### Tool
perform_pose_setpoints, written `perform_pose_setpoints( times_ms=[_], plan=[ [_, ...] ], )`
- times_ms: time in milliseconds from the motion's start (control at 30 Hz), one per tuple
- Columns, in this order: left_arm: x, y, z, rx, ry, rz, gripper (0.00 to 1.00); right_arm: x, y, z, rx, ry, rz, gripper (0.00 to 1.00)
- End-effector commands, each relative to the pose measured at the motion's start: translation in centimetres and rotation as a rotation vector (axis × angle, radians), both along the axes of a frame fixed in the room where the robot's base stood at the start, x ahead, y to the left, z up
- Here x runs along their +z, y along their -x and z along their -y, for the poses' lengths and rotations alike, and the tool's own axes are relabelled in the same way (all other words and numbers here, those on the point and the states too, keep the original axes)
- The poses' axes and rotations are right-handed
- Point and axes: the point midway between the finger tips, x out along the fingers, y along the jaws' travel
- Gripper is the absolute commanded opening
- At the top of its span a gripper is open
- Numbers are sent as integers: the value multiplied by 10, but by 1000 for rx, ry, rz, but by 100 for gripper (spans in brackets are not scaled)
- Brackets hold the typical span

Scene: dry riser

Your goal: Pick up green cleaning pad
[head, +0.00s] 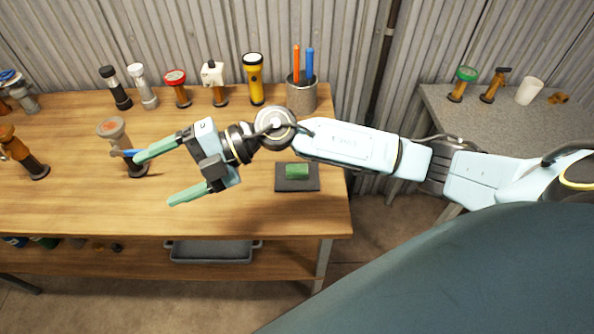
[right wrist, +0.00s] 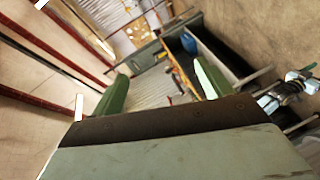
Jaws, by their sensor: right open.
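The green cleaning pad (head: 297,171) lies on a dark square mat (head: 284,185) near the right front part of the wooden table. My right gripper (head: 160,176) is over the table to the left of the pad, its green fingers pointing left, spread and empty. The pad lies below and to the right of the gripper, apart from it. In the right wrist view the two green fingers (right wrist: 161,88) stand wide apart with nothing between them. The pad cannot be made out in that view. My left gripper is not seen.
Several valves, a yellow flashlight (head: 254,80) and a metal cup (head: 301,95) with orange and blue handles line the back. A grey tray (head: 211,253) sits on the lower shelf. Bare wood (head: 250,215) surrounds the mat.

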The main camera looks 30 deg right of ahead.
Motion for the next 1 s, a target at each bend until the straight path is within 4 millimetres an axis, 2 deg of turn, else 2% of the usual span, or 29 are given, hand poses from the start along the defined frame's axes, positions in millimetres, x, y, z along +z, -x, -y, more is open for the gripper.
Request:
perform_pose_setpoints(
  times_ms=[100, 167, 200, 300, 400, 500, 600, 667, 1000],
  plan=[
    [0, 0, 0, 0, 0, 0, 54, -48, -14, 48, 92, 385, -21, 78],
    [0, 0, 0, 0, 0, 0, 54, -67, -23, 84, 104, 580, -55, 78],
    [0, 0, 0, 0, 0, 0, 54, -77, -29, 110, 99, 703, -84, 78],
    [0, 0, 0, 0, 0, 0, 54, -87, -43, 175, 54, 971, -163, 78],
    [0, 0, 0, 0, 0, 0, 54, -85, -51, 229, -8, 1165, -237, 78],
    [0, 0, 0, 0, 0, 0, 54, -80, -54, 263, -57, 1283, -291, 78],
    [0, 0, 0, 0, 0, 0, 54, -81, -54, 279, -81, 1338, -320, 78],
    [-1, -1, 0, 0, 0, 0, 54, -87, -54, 282, -85, 1349, -327, 78],
    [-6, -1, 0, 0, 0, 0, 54, -148, -53, 281, -83, 1346, -326, 78]
  ],
)
